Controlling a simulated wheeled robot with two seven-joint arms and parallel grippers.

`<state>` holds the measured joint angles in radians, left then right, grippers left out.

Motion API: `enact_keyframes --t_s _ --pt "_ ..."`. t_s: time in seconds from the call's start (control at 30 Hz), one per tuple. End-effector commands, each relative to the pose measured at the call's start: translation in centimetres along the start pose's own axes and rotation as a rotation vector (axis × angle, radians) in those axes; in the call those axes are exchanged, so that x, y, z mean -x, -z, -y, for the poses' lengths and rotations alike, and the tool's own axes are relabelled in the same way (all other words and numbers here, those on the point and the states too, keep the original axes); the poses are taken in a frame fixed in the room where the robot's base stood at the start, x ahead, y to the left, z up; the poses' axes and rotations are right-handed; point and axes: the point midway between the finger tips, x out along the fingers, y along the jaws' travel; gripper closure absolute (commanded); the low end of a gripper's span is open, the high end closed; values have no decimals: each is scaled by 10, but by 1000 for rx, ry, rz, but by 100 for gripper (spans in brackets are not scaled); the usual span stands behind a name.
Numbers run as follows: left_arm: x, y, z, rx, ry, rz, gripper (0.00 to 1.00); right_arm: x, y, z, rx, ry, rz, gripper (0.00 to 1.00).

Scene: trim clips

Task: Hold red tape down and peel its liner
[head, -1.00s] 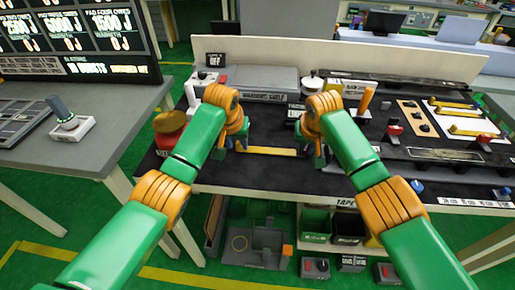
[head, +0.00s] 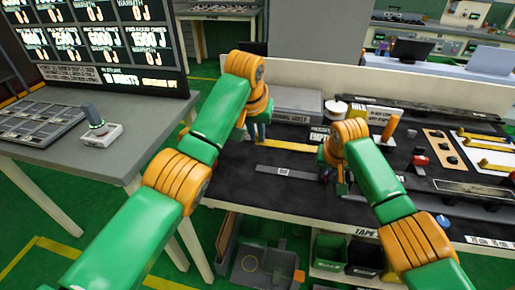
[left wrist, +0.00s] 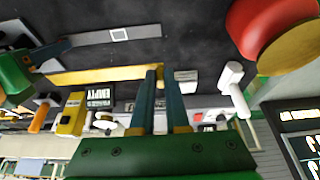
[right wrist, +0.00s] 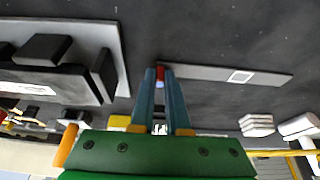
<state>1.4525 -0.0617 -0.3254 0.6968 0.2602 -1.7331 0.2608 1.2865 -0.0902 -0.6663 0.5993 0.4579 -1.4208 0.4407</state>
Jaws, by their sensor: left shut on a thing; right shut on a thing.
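A grey strip (head: 285,172) with a pale square mark lies flat on the dark bench top; it also shows in the right wrist view (right wrist: 205,73). My right gripper (right wrist: 160,72) is shut at this strip's end, on a small red piece that looks like the red tape (right wrist: 160,76). A yellow strip, seemingly the liner (head: 288,146), lies apart from the grey strip, behind it in the head view. My left gripper (left wrist: 160,72) is shut on the end of this liner (left wrist: 100,75). The fingers and my left arm partly hide the held ends.
A red dome on a gold base (left wrist: 270,28) stands beside my left gripper. A white knob (head: 337,108) and an upright wooden peg (head: 391,127) stand behind my right gripper. Fixtures fill the right side of the bench.

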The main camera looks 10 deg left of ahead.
Motion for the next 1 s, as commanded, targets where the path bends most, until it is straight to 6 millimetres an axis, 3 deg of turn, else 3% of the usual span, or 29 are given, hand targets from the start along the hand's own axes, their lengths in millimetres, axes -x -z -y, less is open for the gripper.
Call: enact_keyframes --t_s 0.23,0.27,0.37,0.73,0.87,1.0 --pt "2 1 0 -1 -1 0 100 0 0 0 0 0 0 100" --pt "2 1 0 -1 -1 0 100 0 0 0 0 0 0 78" --pt "2 1 0 -1 0 0 100 0 0 0 0 0 0 52" --pt "2 1 0 -1 0 0 100 6 1 1 1 3 -1 52" --pt "2 1 0 -1 0 0 100 29 1 1 2 3 -6 52" --pt "2 1 0 -1 0 0 100 71 1 1 1 3 -6 52"
